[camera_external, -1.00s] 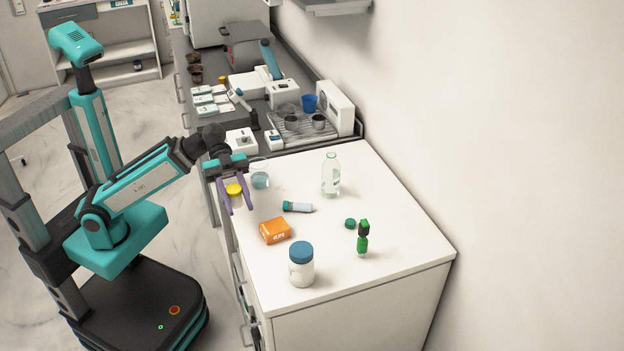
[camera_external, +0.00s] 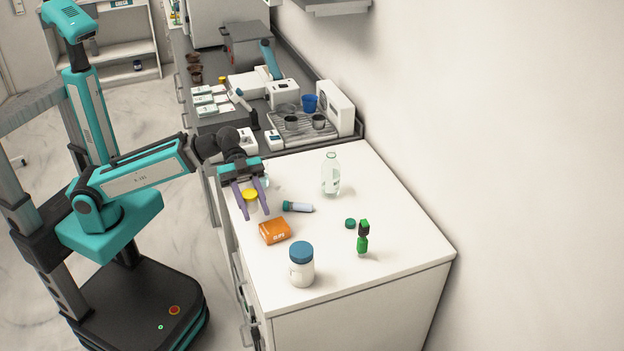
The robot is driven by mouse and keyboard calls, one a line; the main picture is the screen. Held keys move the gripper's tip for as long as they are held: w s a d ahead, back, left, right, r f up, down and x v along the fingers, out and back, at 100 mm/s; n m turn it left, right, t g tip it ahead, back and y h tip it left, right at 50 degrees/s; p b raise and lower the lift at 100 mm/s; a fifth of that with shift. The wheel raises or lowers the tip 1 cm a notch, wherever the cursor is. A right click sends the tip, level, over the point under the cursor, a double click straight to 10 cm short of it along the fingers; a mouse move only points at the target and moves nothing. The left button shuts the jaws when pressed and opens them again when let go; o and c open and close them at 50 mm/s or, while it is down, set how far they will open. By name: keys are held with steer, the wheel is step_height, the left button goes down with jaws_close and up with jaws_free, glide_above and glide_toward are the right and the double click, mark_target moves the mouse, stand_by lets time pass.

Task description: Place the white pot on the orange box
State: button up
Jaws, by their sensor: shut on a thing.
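A small white pot with a yellow lid (camera_external: 251,201) is between the purple fingers of my gripper (camera_external: 256,213). My gripper is shut on it and appears to hold it above the table near its left edge. The orange box (camera_external: 275,231) lies flat on the white table, just below and right of my gripper in the picture. The pot and the box look apart. The exact height of the pot above the table is hard to tell.
On the table (camera_external: 340,280) stand a white jar with a blue lid (camera_external: 301,264), a clear bottle (camera_external: 331,175) and a green dropper bottle (camera_external: 363,240). A blue-capped tube (camera_external: 298,207) and a green cap (camera_external: 350,223) lie near the middle. A glass is partly hidden behind my gripper.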

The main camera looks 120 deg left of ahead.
steer(key=shift+w+a+r+p, duration=0.15)
steer(key=shift+w+p, duration=0.95)
steer(key=shift+p, duration=1.6)
steer(key=shift+w+p, duration=0.15)
steer(key=shift+p, duration=0.2)
steer(key=w+p, duration=0.1)
steer(key=p, duration=0.5)
steer(key=shift+w+a+p, duration=0.1)
steer(key=shift+w+p, duration=0.25)
steer(key=w, duration=0.1)
steer(key=w+f, duration=0.1)
steer(key=shift+w+a, duration=0.1)
steer(key=shift+w, duration=0.2)
steer(key=shift+f+p, duration=0.7)
steer(key=shift+f, duration=1.05)
steer(key=shift+f+b, duration=0.15)
steer(key=shift+b, duration=0.15)
